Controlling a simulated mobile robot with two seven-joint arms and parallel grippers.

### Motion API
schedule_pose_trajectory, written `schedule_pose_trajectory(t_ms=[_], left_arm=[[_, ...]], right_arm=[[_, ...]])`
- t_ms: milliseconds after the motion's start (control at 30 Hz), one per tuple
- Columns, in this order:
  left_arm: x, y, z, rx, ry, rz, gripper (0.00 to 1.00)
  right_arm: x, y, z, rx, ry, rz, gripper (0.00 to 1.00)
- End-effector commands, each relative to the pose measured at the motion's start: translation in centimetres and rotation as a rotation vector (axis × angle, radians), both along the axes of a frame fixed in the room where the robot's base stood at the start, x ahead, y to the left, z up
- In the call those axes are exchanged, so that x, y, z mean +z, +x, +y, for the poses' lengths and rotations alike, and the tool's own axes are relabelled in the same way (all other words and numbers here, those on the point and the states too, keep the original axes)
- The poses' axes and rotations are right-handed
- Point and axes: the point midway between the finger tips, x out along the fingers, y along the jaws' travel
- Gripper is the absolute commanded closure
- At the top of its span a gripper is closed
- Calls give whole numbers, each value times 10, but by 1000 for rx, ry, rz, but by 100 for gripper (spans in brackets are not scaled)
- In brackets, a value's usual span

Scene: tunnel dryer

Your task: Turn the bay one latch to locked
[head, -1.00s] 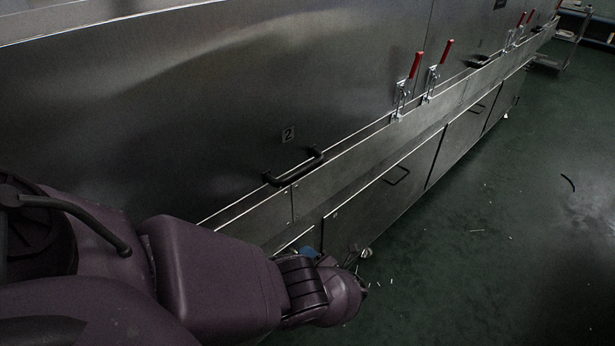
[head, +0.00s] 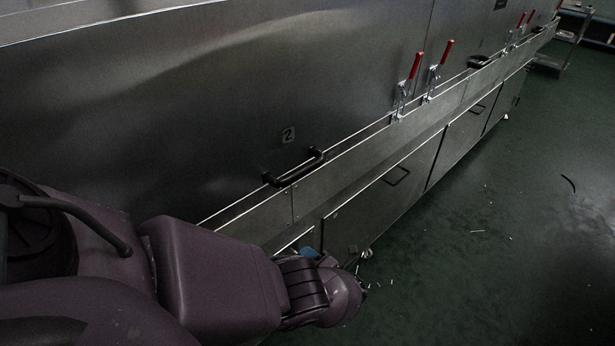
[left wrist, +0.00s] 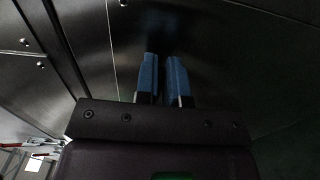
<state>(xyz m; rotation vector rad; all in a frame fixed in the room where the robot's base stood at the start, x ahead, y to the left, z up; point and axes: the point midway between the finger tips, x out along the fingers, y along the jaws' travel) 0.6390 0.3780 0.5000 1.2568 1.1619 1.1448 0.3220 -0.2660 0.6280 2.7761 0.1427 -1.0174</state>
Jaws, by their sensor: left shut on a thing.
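My left gripper (head: 309,252) is low against the front of the steel dryer (head: 290,205), below the bay 2 handle, mostly hidden behind my own wrist. In the left wrist view its two blue fingers (left wrist: 164,78) are nearly together, pointing at a dark metal surface. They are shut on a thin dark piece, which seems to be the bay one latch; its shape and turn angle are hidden. My right gripper is not in view.
A black handle (head: 293,168) sits near the "2" plate (head: 288,135). Red-handled toggle clamps (head: 409,82) stand along the ledge to the right. Lower doors have a thin black handle (head: 397,176). The green floor (head: 480,240) on the right is open, with small scraps.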

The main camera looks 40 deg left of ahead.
Motion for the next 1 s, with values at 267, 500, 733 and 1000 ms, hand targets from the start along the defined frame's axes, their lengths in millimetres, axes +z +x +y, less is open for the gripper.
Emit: schedule_pose_trajectory(t_ms=[267,500,733,1000], left_arm=[[0,0,0,-1,0,1,65],[0,0,-2,-1,-1,0,65],[-1,-2,-29,-3,-2,0,65],[-1,-6,-78,-3,-2,1,65]], right_arm=[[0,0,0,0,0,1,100],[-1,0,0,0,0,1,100],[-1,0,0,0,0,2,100],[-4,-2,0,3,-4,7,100]])
